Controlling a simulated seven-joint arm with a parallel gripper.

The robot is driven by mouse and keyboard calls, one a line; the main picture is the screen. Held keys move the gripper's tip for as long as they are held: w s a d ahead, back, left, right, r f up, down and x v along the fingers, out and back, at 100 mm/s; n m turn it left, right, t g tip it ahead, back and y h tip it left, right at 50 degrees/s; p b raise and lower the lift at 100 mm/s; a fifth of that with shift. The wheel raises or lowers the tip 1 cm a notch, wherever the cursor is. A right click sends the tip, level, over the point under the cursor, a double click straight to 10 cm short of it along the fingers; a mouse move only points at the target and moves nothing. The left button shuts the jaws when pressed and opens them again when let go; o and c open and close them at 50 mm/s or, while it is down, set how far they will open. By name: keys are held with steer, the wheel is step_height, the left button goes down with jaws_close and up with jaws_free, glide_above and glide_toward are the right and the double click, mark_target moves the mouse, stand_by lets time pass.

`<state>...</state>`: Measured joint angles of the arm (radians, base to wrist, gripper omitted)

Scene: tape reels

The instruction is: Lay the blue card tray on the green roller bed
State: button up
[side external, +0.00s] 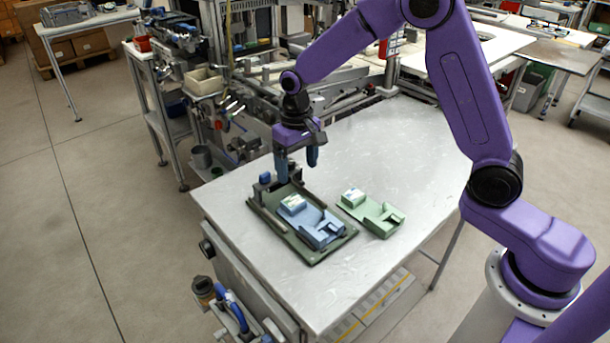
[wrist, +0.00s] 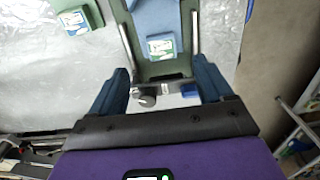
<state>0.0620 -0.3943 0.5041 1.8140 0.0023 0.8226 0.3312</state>
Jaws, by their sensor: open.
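The blue card tray (side external: 310,219) lies flat on the dark green roller bed (side external: 268,224), between its side rails, in the side external view. Its raised block with a pale label is at the end nearer my gripper. In the wrist view the blue card tray (wrist: 155,18) shows in part at the top, between the metal rails of the roller bed (wrist: 166,68). My gripper (side external: 297,163) is above the far end of the bed, apart from the tray. In the wrist view my gripper (wrist: 162,84) has its fingers wide apart with nothing held between them.
A light green card tray (side external: 373,214) lies on the metal table (side external: 385,150) to the right of the bed. A small dark post with a blue part (side external: 265,180) stands at the bed's far left corner. The table's right and back areas are clear.

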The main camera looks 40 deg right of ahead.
steer(key=shift+s+r, duration=0.1)
steer(key=shift+r, duration=0.1)
steer(key=s+d+r+n, duration=0.2)
steer(key=s+n, duration=0.2)
steer(key=s, duration=0.7)
steer(key=s+d+r+n, duration=0.2)
steer(key=s+n, duration=0.2)
steer(key=s, duration=0.6)
steer(key=s+d+r+n, duration=0.2)
steer(key=s+n, duration=0.2)
steer(key=s, duration=0.7)
steer(key=shift+s+d+r+n, duration=0.15)
steer(key=shift+s+r+n, duration=0.15)
steer(key=shift+s+r, duration=0.05)
stand_by(0.4)
